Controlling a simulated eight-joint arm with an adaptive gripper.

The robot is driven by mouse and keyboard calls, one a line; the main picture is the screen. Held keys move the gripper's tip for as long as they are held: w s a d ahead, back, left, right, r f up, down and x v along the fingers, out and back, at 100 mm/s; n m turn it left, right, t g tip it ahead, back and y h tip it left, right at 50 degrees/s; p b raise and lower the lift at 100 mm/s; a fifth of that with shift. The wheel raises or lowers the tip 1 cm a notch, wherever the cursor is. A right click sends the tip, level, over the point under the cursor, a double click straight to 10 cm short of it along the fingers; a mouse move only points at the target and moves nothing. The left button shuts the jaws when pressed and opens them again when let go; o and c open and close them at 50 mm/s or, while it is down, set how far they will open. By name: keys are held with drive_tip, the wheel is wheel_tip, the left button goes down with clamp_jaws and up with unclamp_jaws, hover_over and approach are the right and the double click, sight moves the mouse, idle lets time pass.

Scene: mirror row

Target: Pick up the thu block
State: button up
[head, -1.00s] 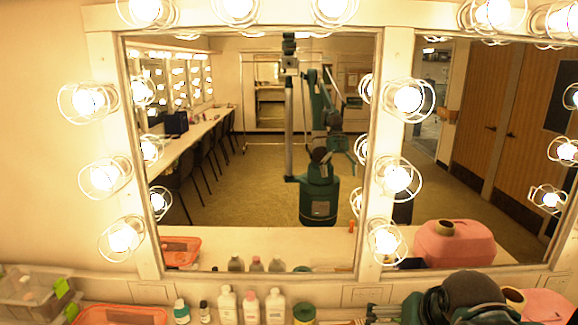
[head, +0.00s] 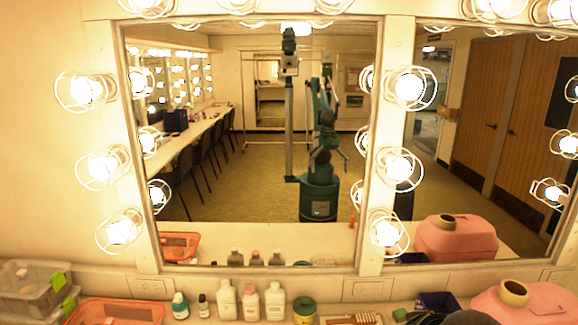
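I cannot make out a block marked thu in the head view. A small green piece (head: 401,314) shows at the bottom edge, too cut off to tell whether it is a block or part of my arm. A dark rounded part of my arm rises at the bottom edge to its right. My gripper is not in view; the arm shows only small in the mirror, where its fingers cannot be made out.
On the counter stand several bottles (head: 250,301), a green-and-yellow tin (head: 304,311), a brush (head: 352,319), a dark blue bin (head: 438,301), an orange tray (head: 150,312), clear boxes (head: 30,295) and a pink case (head: 540,305). Caged bulbs (head: 409,87) frame the mirror.

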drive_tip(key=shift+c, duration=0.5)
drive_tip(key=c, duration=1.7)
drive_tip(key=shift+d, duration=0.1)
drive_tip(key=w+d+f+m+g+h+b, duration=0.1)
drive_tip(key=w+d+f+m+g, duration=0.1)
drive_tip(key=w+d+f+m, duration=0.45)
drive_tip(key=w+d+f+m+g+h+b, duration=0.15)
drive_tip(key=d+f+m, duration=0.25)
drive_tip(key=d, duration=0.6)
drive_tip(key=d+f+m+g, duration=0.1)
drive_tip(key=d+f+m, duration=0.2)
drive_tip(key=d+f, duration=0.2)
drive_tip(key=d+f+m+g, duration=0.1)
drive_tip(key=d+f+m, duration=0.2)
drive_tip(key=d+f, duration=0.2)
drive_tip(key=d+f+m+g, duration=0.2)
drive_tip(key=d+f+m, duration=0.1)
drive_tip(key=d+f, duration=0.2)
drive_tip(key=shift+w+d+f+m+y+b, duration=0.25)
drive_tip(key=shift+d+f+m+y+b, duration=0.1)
drive_tip(key=shift+b, duration=0.05)
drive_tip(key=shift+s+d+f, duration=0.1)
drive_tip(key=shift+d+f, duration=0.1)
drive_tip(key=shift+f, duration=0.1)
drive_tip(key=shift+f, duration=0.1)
